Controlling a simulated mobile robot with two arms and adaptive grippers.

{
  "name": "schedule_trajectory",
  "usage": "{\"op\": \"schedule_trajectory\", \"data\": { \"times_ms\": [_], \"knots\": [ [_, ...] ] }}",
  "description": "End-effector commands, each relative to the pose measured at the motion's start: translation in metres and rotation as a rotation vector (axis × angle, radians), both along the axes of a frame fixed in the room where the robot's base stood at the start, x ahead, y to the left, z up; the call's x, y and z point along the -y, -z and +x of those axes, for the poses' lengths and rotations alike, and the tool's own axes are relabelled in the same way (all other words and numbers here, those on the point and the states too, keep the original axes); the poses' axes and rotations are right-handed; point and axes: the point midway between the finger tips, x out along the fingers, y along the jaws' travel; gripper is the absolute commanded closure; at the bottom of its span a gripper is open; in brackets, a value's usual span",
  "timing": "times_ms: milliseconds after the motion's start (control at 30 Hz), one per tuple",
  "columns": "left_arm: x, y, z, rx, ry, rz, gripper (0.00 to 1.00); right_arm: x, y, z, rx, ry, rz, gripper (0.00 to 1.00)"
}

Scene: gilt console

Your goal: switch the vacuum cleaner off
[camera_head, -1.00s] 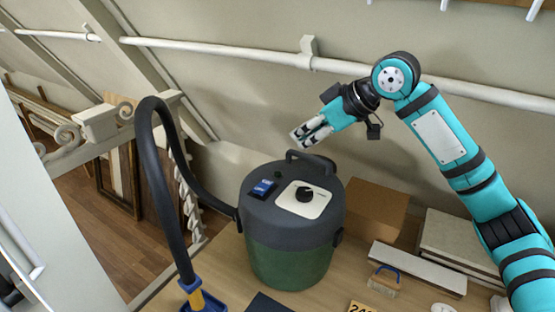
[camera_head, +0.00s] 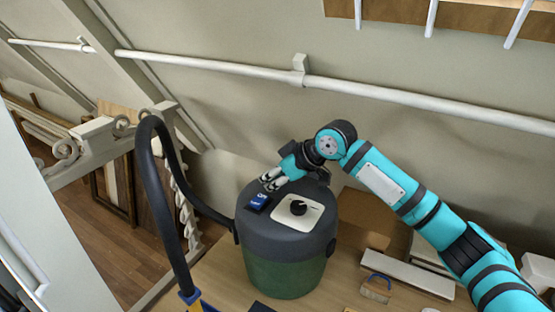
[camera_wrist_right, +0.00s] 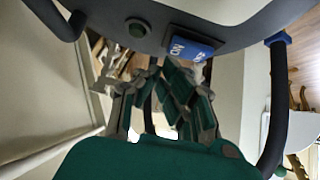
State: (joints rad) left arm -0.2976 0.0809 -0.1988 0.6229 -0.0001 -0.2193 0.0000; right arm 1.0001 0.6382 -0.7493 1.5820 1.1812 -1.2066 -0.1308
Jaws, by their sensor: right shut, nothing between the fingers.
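The vacuum cleaner (camera_head: 285,268) stands on a wooden table, with a green drum and a dark grey lid. A blue rocker switch (camera_head: 258,203) sits on the lid's left side, left of a white plate with a black knob (camera_head: 298,208). The fingers (camera_wrist_right: 166,72) show in the wrist view. My left gripper is out of view.
A black hose (camera_head: 160,190) arches up on the left of the cleaner. A cardboard box (camera_head: 368,218) and a white slab (camera_head: 408,275) lie to the right. A white pipe (camera_head: 400,98) runs along the wall behind.

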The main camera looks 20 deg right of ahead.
Motion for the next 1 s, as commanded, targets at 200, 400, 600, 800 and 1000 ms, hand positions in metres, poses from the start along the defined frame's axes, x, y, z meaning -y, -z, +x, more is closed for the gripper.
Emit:
{"op": "schedule_trajectory", "data": {
  "times_ms": [200, 400, 600, 800, 1000],
  "knots": [
    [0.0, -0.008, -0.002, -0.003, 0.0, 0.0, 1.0, 0.0, 0.015, 0.0, 0.001, 0.001, 0.0, 1.0],
    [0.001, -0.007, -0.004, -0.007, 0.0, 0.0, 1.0, 0.0, 0.017, 0.0, 0.002, 0.0, 0.0, 1.0],
    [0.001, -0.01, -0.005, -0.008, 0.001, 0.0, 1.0, 0.001, 0.018, 0.001, -0.016, 0.001, 0.016, 1.0],
    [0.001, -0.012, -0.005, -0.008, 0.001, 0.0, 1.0, 0.002, 0.023, 0.002, -0.047, 0.0, 0.047, 1.0],
    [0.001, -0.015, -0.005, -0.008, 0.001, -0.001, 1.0, 0.002, 0.021, 0.002, -0.047, 0.0, 0.047, 1.0]
  ]
}}
